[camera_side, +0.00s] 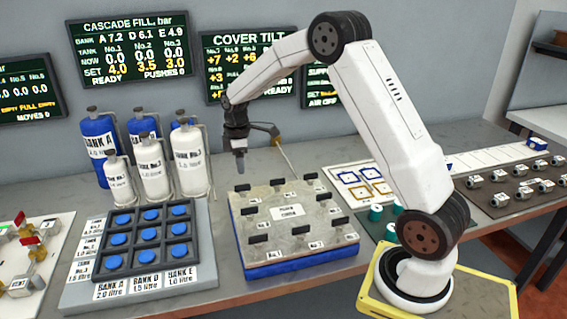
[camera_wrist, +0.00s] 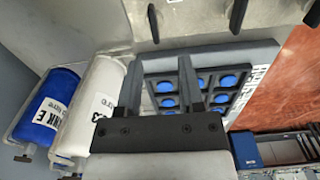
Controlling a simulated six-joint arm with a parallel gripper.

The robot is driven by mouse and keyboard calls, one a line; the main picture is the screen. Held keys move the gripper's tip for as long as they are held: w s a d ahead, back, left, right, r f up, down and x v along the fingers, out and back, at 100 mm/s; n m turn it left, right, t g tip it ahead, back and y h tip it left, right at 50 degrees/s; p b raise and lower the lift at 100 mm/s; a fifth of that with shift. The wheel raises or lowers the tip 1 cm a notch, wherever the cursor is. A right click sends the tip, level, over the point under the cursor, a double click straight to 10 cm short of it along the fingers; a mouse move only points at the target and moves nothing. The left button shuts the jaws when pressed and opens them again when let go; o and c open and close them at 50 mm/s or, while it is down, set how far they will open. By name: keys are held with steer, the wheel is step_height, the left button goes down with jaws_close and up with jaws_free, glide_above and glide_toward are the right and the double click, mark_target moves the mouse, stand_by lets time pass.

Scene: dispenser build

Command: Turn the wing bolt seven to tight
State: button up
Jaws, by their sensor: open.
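The cover (camera_side: 265,215) is a grey plate on a blue base in the middle of the bench. Several black wing bolts stand around its edge and inside it, such as one at the front right (camera_side: 314,245); their number labels are too small to read surely, so I cannot tell which is seven. In the wrist view, part of the cover (camera_wrist: 195,25) shows at the top with wing bolts (camera_wrist: 238,15). My gripper (camera_side: 239,165) hangs above and behind the cover's left rear corner, apart from it. In the wrist view, its two fingers (camera_wrist: 158,80) are apart with nothing between them.
A button box (camera_side: 150,238) with blue buttons stands left of the cover. White and blue bottles (camera_side: 152,165) stand behind it. Wall screens (camera_side: 250,65) hang behind; one reads COVER TILT. A tray with several small fittings (camera_side: 520,182) lies at the right.

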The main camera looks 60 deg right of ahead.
mark_target(242, 185)
steer(key=shift+w+d, duration=0.2)
steer(key=shift+d, duration=0.2)
steer(key=shift+f, duration=0.2)
steer(key=shift+f, duration=3.75)
jaws_close()
